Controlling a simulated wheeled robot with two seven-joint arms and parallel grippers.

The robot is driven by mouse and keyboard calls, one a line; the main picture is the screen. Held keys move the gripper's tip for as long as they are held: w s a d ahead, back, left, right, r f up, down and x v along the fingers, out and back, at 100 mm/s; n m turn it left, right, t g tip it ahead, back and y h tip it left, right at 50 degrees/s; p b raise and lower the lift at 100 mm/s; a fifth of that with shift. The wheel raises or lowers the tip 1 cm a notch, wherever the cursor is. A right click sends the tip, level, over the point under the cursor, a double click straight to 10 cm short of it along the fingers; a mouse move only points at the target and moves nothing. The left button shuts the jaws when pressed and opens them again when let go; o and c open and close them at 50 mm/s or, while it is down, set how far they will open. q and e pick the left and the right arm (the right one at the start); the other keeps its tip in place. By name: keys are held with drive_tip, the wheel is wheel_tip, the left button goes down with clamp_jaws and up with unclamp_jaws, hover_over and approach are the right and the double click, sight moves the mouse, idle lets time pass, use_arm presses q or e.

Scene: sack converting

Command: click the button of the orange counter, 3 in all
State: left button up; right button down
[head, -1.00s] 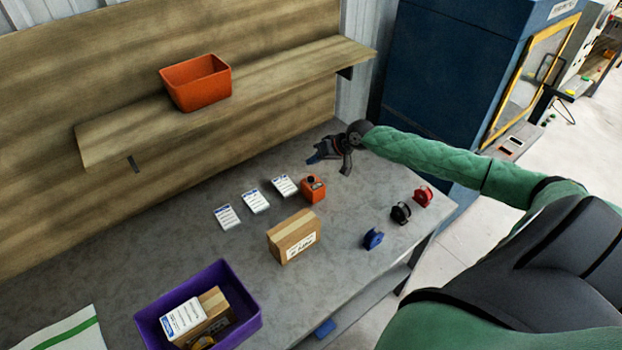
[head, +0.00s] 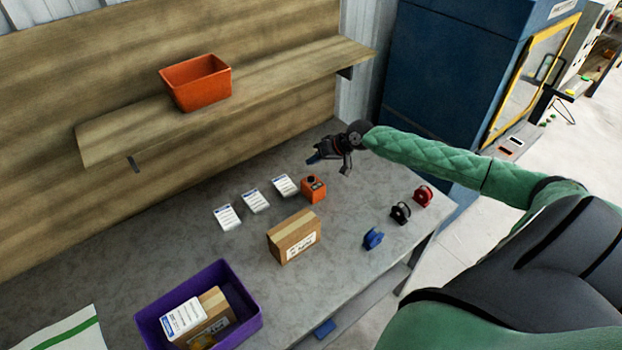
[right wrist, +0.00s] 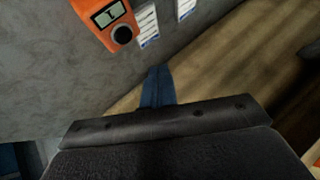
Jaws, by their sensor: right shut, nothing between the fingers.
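The orange counter (head: 313,190) stands on the grey table, beside the row of white labelled cards. In the right wrist view the counter (right wrist: 97,17) shows a small display and a round black button (right wrist: 122,34). The display's figure is too small to read surely. My right gripper (head: 313,160) is shut and empty, above the table just behind the counter and apart from it. Its blue fingertips (right wrist: 158,70) also show in the right wrist view, below and to the right of the button. My left gripper is not in view.
White cards (head: 256,201) lie left of the counter. A cardboard box (head: 293,237) stands in front of it. Blue (head: 373,238), black (head: 400,213) and red (head: 423,196) items stand at the right. A purple bin (head: 250,326) is at front left; an orange bin (head: 196,84) sits on the shelf.

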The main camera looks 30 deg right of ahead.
idle(0.7)
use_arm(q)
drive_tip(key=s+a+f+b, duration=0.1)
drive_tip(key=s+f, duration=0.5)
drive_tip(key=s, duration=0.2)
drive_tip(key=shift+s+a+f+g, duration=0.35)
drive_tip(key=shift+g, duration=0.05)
use_arm(e)
drive_tip(key=shift+a+r+n+t+h, duration=0.1)
drive_tip(key=shift+r+n+t+h, duration=0.35)
drive_tip(key=shift+n, duration=1.75)
drive_tip(key=shift+r+n+t+h, duration=0.15)
drive_tip(key=shift+r+n+h, duration=0.6)
drive_tip(key=shift+n, duration=1.45)
drive_tip(key=shift+a+r+n+t+h, duration=0.1)
drive_tip(key=shift+r+n+t+h, duration=0.35)
drive_tip(key=shift+n, duration=1.75)
drive_tip(key=shift+s+r, duration=0.1)
drive_tip(key=shift+r, duration=0.15)
